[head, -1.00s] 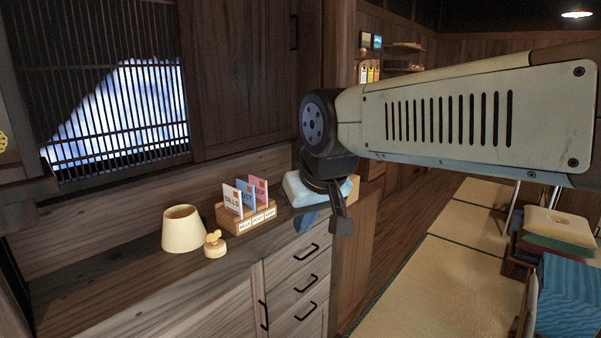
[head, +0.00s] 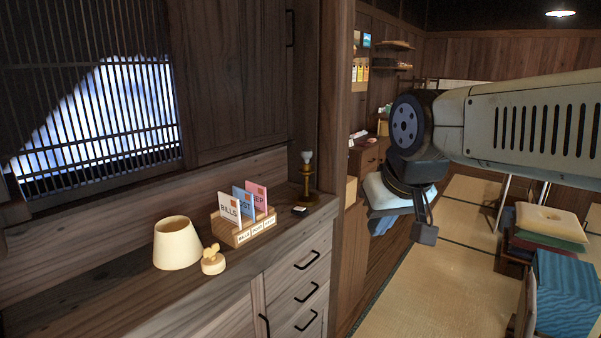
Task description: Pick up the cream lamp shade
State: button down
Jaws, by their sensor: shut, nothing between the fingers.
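The cream lamp shade (head: 177,244) stands upright, wide end down, on the wooden cabinet top at the left in the head view. My gripper (head: 424,226) is shut and empty, pointing down. It is well to the right of the shade, past the right end of the cabinet. The shade is in full view, apart from my gripper.
A round wooden stamp-like piece (head: 213,261) stands close to the right of the shade. A letter rack (head: 243,232) with cards is behind it. A brass lamp base (head: 308,184) with a bulb and a small dark item (head: 299,211) are farther back.

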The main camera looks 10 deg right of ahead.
aim_at(178, 245)
jog(key=k, duration=1.25)
jog(key=u, duration=0.65)
jog(key=i, duration=1.85)
jog(key=z, duration=0.45)
